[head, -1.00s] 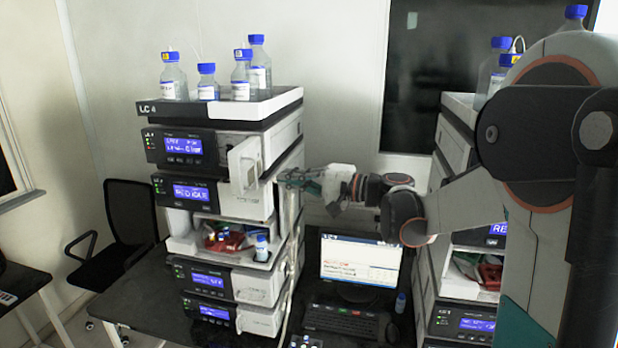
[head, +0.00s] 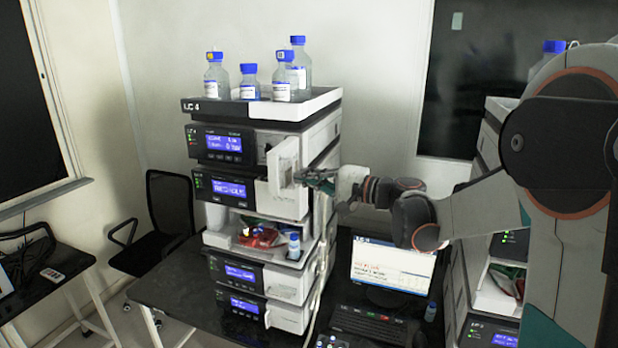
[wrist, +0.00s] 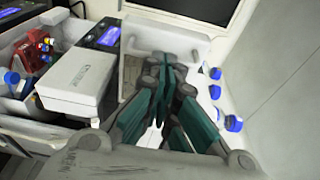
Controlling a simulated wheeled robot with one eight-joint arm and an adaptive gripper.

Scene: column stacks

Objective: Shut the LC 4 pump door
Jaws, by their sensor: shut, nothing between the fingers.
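The LC 4 stack (head: 240,108) stands on the black bench, left of centre in the head view. Its pump door (head: 285,164) is a small pale panel on the upper module, and it stands open, swung out from the front. In the wrist view the pale door panel (wrist: 190,46) is behind my fingers. My gripper (head: 303,178) is shut and empty, at the door's right side in the head view. Its dark and teal fingers (wrist: 160,85) overlap the door in the wrist view. I cannot tell whether they touch it.
Several blue-capped bottles (head: 282,77) stand in the tray on top of the stack. A lower open bay holds red items (head: 258,237) and a small bottle. A monitor (head: 390,270) and keyboard stand at the right. A second stack (head: 492,335) is beyond them.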

